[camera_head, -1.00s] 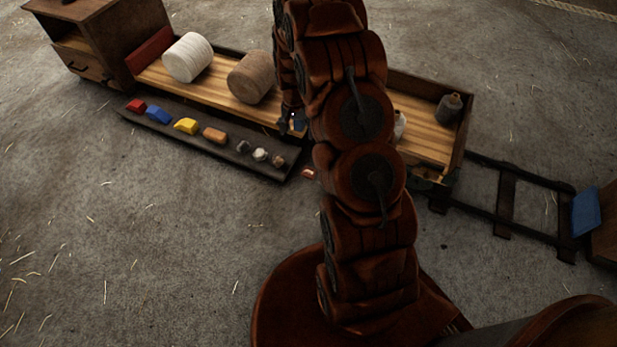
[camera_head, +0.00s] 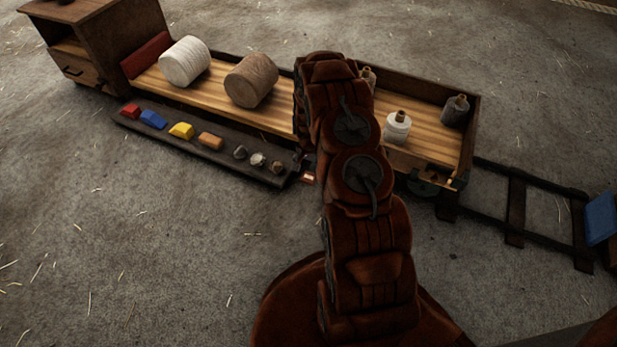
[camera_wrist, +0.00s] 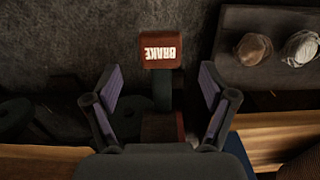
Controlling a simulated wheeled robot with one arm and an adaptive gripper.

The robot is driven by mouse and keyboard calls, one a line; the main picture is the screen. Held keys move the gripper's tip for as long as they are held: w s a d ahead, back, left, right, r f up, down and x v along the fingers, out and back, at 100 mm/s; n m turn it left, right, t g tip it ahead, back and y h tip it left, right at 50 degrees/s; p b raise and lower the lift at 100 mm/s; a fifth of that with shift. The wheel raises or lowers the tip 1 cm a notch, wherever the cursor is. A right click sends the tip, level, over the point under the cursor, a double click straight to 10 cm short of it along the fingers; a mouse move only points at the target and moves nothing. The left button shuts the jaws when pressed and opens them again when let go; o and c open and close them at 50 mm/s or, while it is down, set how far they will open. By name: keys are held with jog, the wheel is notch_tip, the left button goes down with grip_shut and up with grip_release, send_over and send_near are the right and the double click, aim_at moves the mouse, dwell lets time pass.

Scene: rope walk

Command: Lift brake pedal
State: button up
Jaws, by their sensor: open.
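The brake pedal (camera_wrist: 160,50) is a small red-brown block with white BRAKE lettering that reads upside down in the wrist view. A dark stem runs from it toward my gripper. In the head view a small red bit of the pedal (camera_head: 307,178) shows at the cart's near side, beside my arm. My gripper (camera_wrist: 158,85) is open in the wrist view, one finger on each side of the stem, with the pedal's face just beyond the fingertips. I cannot tell whether the fingers touch it. In the head view my arm hides most of the gripper.
A wooden cart (camera_head: 440,138) holds spools and bottles. A dark side board (camera_head: 215,155) carries coloured blocks and small stones; it lies close right of the pedal in the wrist view (camera_wrist: 235,73). Rails (camera_head: 515,210) run right to a blue panel (camera_head: 601,218). The near floor is clear.

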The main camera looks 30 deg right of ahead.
aim_at(309, 177)
notch_tip(309, 177, down, 5)
jog(key=shift+b, duration=0.6)
jog(key=shift+c, duration=0.2)
